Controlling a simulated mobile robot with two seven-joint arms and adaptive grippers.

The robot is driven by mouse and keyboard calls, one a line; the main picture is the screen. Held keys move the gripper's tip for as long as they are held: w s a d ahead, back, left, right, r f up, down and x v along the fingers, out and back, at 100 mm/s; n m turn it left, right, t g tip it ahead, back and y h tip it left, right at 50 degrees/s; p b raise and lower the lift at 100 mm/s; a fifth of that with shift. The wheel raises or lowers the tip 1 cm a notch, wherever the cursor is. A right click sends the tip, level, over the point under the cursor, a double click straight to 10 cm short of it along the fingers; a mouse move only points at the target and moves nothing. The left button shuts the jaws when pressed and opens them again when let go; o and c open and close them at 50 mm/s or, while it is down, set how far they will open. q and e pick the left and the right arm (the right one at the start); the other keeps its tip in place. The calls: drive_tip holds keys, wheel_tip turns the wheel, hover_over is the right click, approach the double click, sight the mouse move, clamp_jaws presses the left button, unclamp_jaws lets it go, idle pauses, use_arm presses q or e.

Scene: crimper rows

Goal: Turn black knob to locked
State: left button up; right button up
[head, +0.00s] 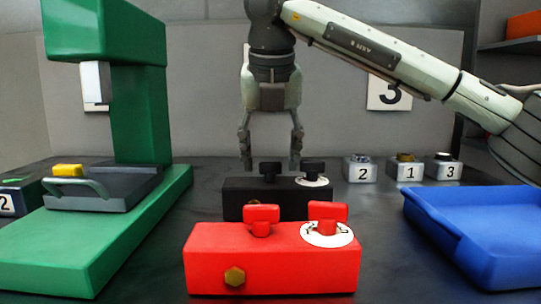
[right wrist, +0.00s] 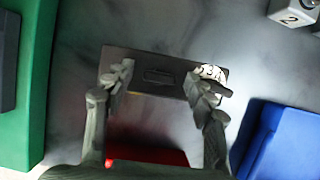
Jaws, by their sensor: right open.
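A black box (head: 232,203) stands behind the red one, with two black knobs on top. Its left black knob (head: 270,170) is plain around its base. Its right black knob (head: 312,168) sits on a white numbered dial (head: 313,182). My right gripper (head: 271,160) points down, open and empty, its fingers apart on either side above the left black knob. In the right wrist view the left black knob (right wrist: 158,77) shows between the fingertips, and the dial (right wrist: 213,72) is partly behind one finger. My left gripper is not in view.
A red box (head: 273,272) with two red knobs and a dial stands in front. A green press (head: 140,215) is at left, a blue tray (head: 480,225) at right. Several small numbered blocks (head: 362,172) stand behind the tray. The dark table is clear between them.

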drive_tip(key=v, duration=1.2)
